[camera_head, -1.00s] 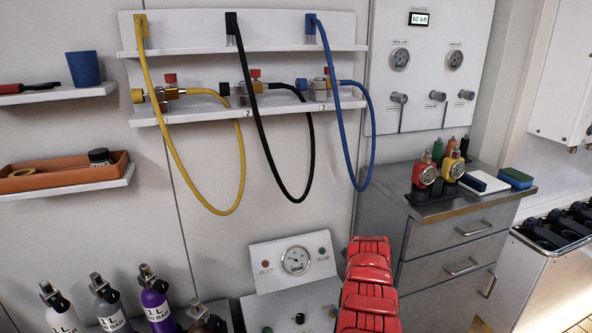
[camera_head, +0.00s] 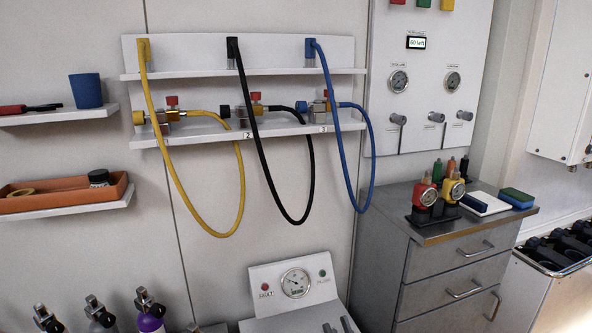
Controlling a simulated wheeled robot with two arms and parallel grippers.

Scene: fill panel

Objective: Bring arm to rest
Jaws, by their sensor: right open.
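My right gripper (camera_head: 337,326) shows only at the bottom edge, as two grey fingertips set apart, in front of the fill panel's lower box. It is open, with nothing seen between the tips. The rest of the right arm is below the picture. My left gripper is not in view. The panel with a round gauge (camera_head: 295,283) and the labels beside it stands just behind the fingertips.
Yellow (camera_head: 180,190), black (camera_head: 268,180) and blue (camera_head: 369,150) hoses hang in loops from the wall rack (camera_head: 200,56). Cylinders (camera_head: 149,315) stand at lower left. A grey drawer cabinet (camera_head: 440,270) stands at right, with gauged regulators (camera_head: 425,196) on top.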

